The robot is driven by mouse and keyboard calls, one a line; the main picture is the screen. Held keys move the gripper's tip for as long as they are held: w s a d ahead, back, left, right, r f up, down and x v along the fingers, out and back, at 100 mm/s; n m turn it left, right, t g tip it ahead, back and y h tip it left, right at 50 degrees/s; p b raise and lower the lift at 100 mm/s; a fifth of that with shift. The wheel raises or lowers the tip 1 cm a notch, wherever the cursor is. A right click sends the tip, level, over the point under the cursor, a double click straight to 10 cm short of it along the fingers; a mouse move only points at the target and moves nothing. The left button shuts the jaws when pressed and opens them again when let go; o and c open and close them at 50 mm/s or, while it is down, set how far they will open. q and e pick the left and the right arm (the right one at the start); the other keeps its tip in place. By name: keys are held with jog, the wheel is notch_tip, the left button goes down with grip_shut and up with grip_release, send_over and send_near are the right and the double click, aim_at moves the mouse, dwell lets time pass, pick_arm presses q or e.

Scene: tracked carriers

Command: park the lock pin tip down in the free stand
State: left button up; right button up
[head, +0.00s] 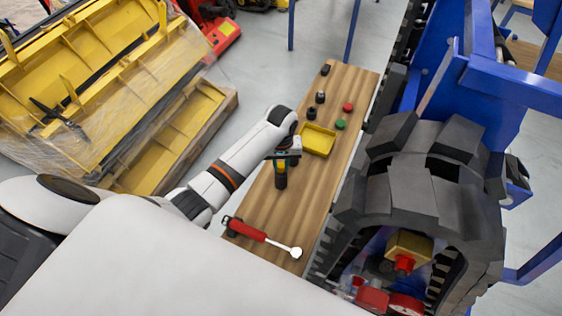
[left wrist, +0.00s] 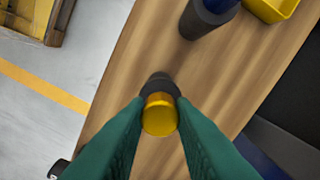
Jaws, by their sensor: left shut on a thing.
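My left gripper (head: 282,161) is over the wooden bench top, its jaws pointing down. In the left wrist view its green fingers (left wrist: 159,112) are shut on the yellow-orange end of the lock pin (left wrist: 159,118). A dark round part (left wrist: 160,80) shows just beyond that end; I cannot tell whether it is the pin's lower part or a stand around it. In the head view a dark upright piece (head: 281,181) with a yellow band shows below the jaws. Another dark cylinder (left wrist: 200,22) with blue in its top stands farther along the bench. My right gripper is not in view.
A yellow tray (head: 318,140) lies beyond the gripper, with green (head: 340,124) and red (head: 348,107) round pieces and several dark parts past it. A red-handled ratchet (head: 250,231) lies at the near end. Large grey track links (head: 415,205) border the bench's right side.

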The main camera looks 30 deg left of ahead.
pick_arm(q)
jog(key=shift+f, duration=0.55)
jog(key=o, duration=1)
jog(key=shift+o, duration=0.2)
notch_tip(320, 180, up, 12)
jog(key=b, duration=0.2)
jog(key=shift+s+f, duration=0.1)
